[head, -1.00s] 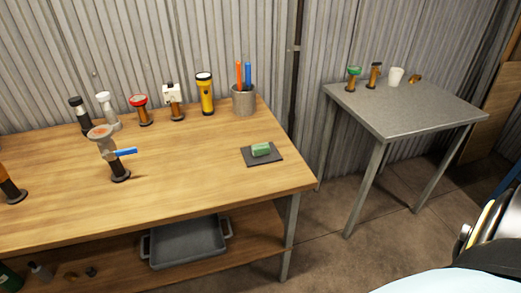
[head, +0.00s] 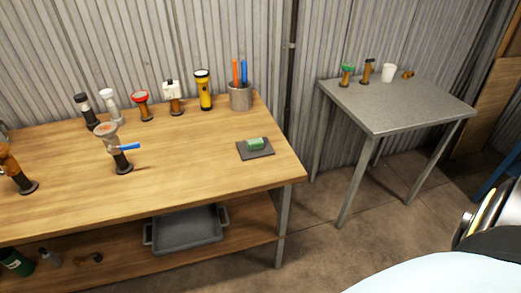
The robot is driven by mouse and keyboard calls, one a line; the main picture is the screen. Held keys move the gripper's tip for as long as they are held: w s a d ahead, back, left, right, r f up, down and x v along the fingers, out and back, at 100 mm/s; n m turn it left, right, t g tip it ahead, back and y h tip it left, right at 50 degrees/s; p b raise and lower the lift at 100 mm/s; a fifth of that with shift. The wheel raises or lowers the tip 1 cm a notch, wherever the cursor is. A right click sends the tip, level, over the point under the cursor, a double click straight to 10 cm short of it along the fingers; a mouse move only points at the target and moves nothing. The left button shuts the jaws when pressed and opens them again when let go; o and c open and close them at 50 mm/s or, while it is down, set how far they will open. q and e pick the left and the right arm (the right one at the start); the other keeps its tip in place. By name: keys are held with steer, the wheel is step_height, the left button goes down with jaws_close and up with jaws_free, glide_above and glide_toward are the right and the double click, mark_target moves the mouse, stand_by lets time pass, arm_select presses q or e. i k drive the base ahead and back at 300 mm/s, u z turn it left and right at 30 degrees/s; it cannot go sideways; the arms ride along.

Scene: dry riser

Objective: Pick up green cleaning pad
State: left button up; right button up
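The green cleaning pad (head: 255,143) is a small green block. It lies on a dark square mat (head: 262,154) near the right end of the wooden workbench (head: 190,165). Nothing covers it. Neither of my grippers shows in the head view, so their state cannot be seen.
A valve with a blue lever (head: 122,155) stands on the bench's left half. A yellow flashlight (head: 204,90) and a metal cup with pens (head: 240,97) stand at the back. A grey tray (head: 187,231) is on the lower shelf. A grey table (head: 395,105) stands at right.

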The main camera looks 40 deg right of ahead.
mark_target(258, 143)
steer(key=k, duration=0.35)
steer(key=z, duration=1.6)
steer(key=i, duration=1.1)
steer(key=u, duration=2.05)
